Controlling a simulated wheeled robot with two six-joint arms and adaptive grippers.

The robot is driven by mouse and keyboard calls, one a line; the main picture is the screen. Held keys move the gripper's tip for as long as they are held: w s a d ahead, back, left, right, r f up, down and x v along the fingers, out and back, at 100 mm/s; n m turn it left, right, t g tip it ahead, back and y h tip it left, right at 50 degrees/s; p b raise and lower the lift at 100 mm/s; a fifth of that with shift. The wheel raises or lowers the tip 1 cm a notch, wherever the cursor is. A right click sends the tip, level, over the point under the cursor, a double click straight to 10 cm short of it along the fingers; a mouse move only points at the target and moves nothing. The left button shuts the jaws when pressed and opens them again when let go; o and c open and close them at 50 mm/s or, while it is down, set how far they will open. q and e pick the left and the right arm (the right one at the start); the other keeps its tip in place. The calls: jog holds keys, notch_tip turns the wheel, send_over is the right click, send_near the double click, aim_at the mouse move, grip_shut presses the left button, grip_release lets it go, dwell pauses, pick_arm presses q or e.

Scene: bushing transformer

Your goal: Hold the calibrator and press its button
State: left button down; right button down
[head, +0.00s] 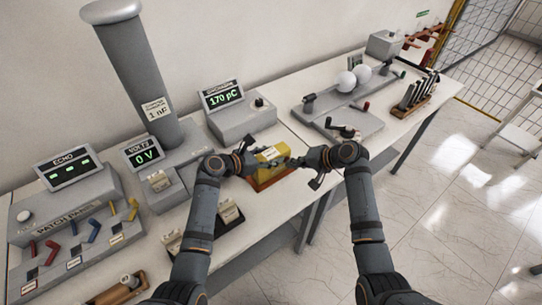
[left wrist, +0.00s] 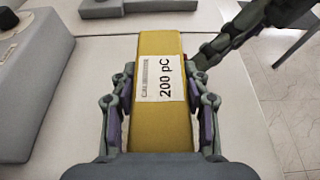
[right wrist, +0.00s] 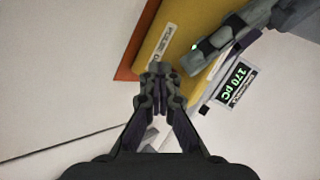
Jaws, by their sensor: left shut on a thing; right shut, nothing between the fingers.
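The yellow calibrator (head: 271,154) is a box with a white "200 pC" label, seen large in the left wrist view (left wrist: 158,120). My left gripper (head: 258,160) is shut on its two sides; the fingers also show in the left wrist view (left wrist: 160,105). The button is not visible in the right wrist view.
An orange-red pad (head: 262,184) lies beneath the calibrator. A grey column (head: 138,80) and a 0 V display (head: 147,156) stand to the left. A grey plate with white spheres (head: 346,81) is to the right.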

pick_arm(q)
jog(key=shift+s+d, duration=0.1)
pick_arm(e)
jog(key=shift+s+d+r, duration=0.1)
jog(key=shift+s+d, duration=0.1)
jog(key=shift+s, duration=0.15)
jog(key=shift+s+d, duration=0.65)
jog(key=shift+s, duration=0.25)
jog(key=shift+s+d, duration=0.6)
jog(key=shift+s, duration=0.2)
jog(key=shift+s+d, duration=0.55)
jog(key=shift+s, duration=0.25)
pick_arm(q)
jog(key=c, duration=0.6)
grip_release()
